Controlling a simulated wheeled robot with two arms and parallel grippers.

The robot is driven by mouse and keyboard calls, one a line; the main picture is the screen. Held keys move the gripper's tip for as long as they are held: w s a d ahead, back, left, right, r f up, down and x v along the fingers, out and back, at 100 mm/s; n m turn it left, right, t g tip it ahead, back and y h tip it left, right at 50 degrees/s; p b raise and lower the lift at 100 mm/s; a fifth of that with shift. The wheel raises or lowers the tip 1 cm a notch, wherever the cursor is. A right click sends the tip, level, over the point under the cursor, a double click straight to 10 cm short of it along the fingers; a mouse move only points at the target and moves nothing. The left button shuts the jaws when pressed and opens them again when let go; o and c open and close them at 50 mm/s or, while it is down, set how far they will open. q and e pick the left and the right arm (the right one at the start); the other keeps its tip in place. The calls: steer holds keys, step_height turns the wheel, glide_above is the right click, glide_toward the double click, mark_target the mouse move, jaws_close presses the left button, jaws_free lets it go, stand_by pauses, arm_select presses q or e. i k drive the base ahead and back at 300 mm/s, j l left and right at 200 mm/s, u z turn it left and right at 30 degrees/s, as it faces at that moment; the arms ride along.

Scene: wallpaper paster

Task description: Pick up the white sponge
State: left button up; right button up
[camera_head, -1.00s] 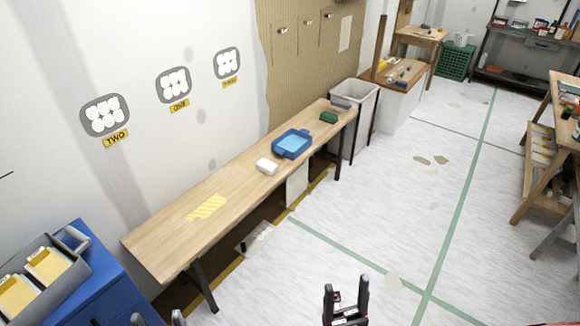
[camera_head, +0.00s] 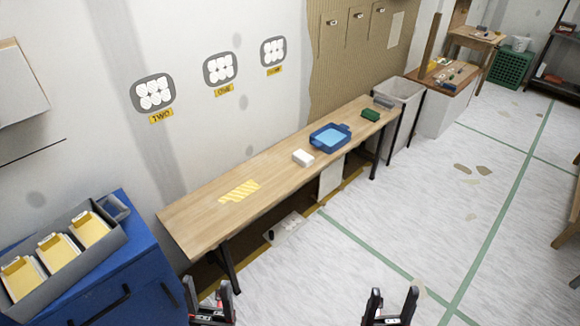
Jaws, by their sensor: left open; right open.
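The white sponge (camera_head: 303,158) is a small white block lying on the long wooden table (camera_head: 196,222), just left of a blue tray (camera_head: 322,147) with light blue inside. My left gripper (camera_head: 208,287) is open and empty at the bottom of the head view, in front of the table's near end. My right gripper (camera_head: 391,298) is open and empty at the bottom, further right, over the floor. Both grippers are well apart from the sponge.
A yellow-striped patch (camera_head: 239,191) marks the tabletop. A green block (camera_head: 371,115) lies beyond the tray. A blue cabinet (camera_head: 120,262) carrying a grey bin (camera_head: 78,265) stands at left. A white bin (camera_head: 405,93) stands past the table's far end.

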mark_target(300, 157)
steer(key=i+l+u, duration=0.4)
steer(key=i+l, duration=0.25)
steer(key=i, duration=0.2)
steer(key=i+l+u, duration=0.45)
steer(key=i+l, duration=0.3)
steer(key=l, duration=0.15)
steer(key=i+l, duration=0.2)
steer(key=i, duration=0.4)
steer(key=j+u, duration=0.05)
